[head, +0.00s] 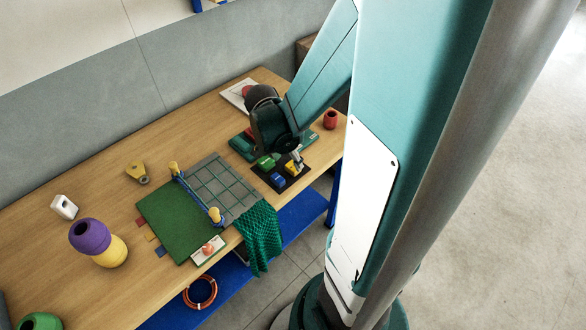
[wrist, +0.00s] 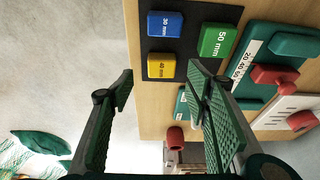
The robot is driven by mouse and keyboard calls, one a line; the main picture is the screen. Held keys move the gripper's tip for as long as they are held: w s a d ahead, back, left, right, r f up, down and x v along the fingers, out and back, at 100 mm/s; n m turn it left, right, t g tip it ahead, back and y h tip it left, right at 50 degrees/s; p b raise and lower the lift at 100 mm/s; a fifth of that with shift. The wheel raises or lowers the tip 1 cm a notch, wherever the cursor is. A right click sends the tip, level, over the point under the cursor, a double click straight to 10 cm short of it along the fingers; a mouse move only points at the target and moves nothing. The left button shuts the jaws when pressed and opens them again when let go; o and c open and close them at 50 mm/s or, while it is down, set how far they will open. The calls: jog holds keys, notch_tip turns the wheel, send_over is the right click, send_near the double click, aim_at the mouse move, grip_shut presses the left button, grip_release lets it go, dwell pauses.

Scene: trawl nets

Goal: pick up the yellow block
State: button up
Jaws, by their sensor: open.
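The yellow block (wrist: 161,67), marked "40 mm", sits on a dark mat (wrist: 185,45) in the wrist view. In the head view the yellow block (head: 290,166) shows small on the mat near the table's front edge, partly covered by my gripper. My gripper (wrist: 161,84) is open, with its two green ridged fingers spread wide and nothing between them. In the wrist view the yellow block appears just beyond the fingertips, between their lines. In the head view my gripper (head: 297,157) is low over the mat beside the block; I cannot tell whether it touches.
A blue block (wrist: 165,24) and a green block (wrist: 217,40) share the mat. A teal tray (head: 241,145) lies behind, and a red cup (head: 330,120) stands at the right. A green net (head: 258,236) hangs over the front edge.

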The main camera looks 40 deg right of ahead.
aim_at(293, 166)
jog(key=shift+d+f, duration=0.1)
jog(key=shift+f, duration=0.2)
jog(key=shift+b+x, duration=0.6)
jog(key=shift+x, duration=1.95)
jog(key=shift+w+d, duration=0.15)
jog(key=c, duration=1)
